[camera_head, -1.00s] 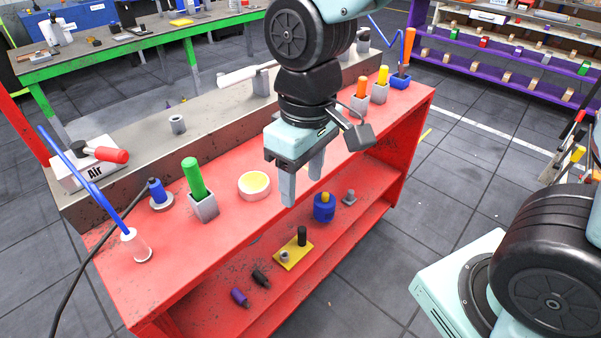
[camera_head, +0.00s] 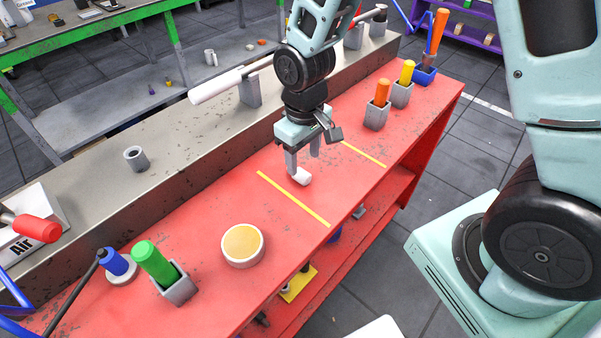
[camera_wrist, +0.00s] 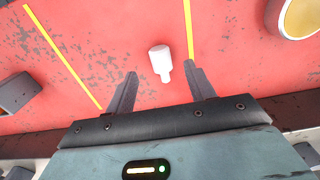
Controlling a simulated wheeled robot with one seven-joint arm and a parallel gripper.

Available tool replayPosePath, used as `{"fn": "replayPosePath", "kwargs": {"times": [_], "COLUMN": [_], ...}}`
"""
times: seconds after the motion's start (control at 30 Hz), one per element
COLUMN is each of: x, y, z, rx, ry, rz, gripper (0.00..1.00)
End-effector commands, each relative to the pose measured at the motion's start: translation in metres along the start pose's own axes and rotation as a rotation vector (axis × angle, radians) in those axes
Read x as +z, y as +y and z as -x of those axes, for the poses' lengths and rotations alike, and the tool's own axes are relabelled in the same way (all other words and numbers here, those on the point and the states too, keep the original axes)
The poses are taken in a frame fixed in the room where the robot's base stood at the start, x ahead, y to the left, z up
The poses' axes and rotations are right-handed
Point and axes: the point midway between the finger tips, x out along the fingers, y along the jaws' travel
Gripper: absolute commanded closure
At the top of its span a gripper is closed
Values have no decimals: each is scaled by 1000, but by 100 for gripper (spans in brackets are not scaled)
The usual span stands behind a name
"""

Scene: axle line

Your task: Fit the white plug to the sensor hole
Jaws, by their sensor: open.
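The white plug (camera_head: 301,176) is a short white cylinder lying on the red bench top (camera_head: 210,205) between two yellow lines. The wrist view shows it (camera_wrist: 160,60) with a narrower end towards my gripper. My gripper (camera_head: 303,163) is open and low over the bench, close to the plug. In the wrist view the fingers (camera_wrist: 162,76) are apart and empty, with the plug's narrow end near the gap between their tips. In the head view a finger partly overlaps the plug. I cannot make out the sensor hole in either view.
A round white tin (camera_head: 243,245) with a yellow top and a green-handled tool (camera_head: 153,262) in a grey holder are at lower left. Orange (camera_head: 381,92) and yellow (camera_head: 406,72) handles stand at right. A grey beam (camera_head: 190,133) with a white shaft (camera_head: 216,87) runs along the back.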

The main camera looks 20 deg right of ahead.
Motion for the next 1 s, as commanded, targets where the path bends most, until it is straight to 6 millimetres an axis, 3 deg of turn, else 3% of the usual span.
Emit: {"fn": "replayPosePath", "kwargs": {"times": [0.5,0.8,0.83,1.0], "x": [-8,-8,-8,-8], "y": [0,0,0,0], "z": [-48,-53,-53,-53], "rx": [1,1,1,1], "ry": [-3,0,0,0], "rz": [2,1,1,1], "gripper": [46,46,49,94]}}
